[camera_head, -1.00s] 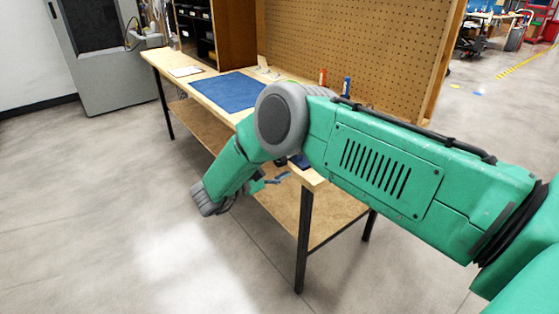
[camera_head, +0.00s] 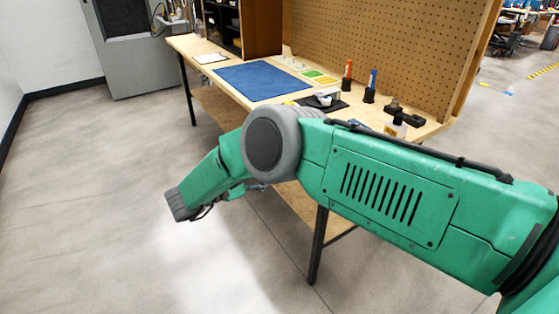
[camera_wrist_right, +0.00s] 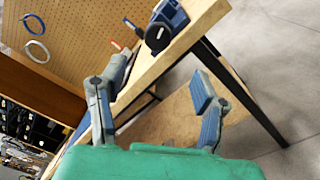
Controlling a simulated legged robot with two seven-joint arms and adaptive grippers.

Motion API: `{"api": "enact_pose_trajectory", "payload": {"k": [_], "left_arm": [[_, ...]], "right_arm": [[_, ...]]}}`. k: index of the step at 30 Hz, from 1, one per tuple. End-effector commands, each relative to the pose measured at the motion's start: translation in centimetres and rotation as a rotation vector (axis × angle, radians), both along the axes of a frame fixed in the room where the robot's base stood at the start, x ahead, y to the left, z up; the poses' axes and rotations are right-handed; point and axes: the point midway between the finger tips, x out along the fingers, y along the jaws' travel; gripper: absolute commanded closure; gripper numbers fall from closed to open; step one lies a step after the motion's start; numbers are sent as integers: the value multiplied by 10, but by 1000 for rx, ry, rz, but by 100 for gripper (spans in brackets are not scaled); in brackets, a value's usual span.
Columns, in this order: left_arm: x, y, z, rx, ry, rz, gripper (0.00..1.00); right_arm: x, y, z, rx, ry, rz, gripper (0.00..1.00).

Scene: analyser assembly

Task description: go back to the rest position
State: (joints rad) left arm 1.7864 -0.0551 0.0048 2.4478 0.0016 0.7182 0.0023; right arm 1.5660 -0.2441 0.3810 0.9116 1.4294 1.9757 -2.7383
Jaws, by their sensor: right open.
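My right arm crosses the head view from the right, its forearm angled down to the left over open floor in front of the workbench (camera_head: 211,80). In the right wrist view my right gripper (camera_wrist_right: 160,78) has its two blue-grey fingers spread wide, with nothing between them. Its fingers appear in front of the bench edge and the space below it; I cannot tell the exact gap. In the head view the arm mostly hides this gripper. My left gripper is in neither view.
A pegboard (camera_head: 400,45) stands behind. A grey cabinet (camera_head: 140,50) stands at the back left. The left floor is clear.

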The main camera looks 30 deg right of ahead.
Motion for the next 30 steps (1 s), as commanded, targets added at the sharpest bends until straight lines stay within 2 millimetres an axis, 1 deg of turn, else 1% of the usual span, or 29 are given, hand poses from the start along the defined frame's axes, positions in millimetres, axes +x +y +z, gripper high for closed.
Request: {"api": "enact_pose_trajectory", "payload": {"k": [1, 5, 20, 23, 25, 28, 30], "left_arm": [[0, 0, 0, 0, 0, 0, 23], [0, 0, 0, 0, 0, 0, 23], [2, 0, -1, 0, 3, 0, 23], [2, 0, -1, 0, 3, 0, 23], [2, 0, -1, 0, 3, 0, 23], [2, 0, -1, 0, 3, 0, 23], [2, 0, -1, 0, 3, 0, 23]], "right_arm": [[-1, 4, -1, 0, 1, 0, 44], [-1, 8, -1, 0, 1, -1, 44], [0, 7, -2, -2, -15, 18, 44], [7, 3, -9, -3, -90, 108, 44], [15, -2, -18, 13, -181, 226, 44], [24, -7, -40, 103, -323, 439, 44], [25, -7, -61, 219, -407, 580, 44]]}}
